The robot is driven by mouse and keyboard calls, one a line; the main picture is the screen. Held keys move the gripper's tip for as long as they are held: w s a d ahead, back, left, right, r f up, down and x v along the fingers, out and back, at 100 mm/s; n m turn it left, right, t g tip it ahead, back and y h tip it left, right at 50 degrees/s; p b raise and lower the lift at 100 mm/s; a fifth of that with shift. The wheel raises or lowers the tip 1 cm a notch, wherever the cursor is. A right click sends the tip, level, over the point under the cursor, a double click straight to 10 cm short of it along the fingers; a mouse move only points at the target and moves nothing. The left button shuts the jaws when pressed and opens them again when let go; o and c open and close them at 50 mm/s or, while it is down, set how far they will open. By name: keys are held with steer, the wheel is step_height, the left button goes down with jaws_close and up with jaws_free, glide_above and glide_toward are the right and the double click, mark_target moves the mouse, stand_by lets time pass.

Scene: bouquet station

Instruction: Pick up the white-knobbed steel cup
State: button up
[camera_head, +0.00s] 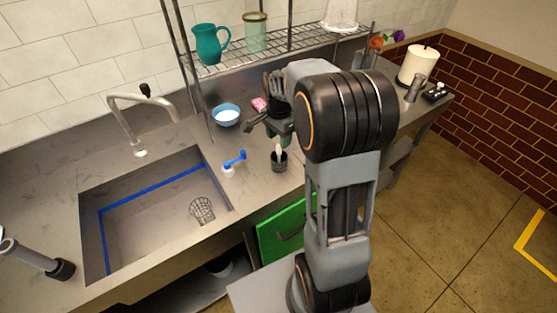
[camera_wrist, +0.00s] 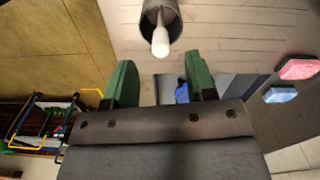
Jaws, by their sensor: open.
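The white-knobbed steel cup (camera_head: 279,162) stands on the steel counter, right of the sink, its pale knob sticking up. In the wrist view the cup (camera_wrist: 174,14) is at the top centre, partly cut off by the frame edge, with its white knob (camera_wrist: 160,42) pointing toward me. My gripper (camera_wrist: 161,80) has two green fingers spread apart with nothing held between them. The cup lies beyond the fingertips, apart from them. In the head view my gripper (camera_head: 272,126) is above and behind the cup, partly hidden by my arm.
A blue-and-white tap-like item (camera_head: 234,163) stands left of the cup by the sink (camera_head: 150,215). A blue bowl (camera_head: 226,115) and pink sponge (camera_head: 260,104) are behind. A pink sponge (camera_wrist: 299,67) and blue sponge (camera_wrist: 280,93) show at right in the wrist view.

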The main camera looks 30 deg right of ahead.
mark_target(279, 157)
steer(key=shift+f+p, duration=0.55)
steer(key=shift+f, duration=2.1)
jaws_close()
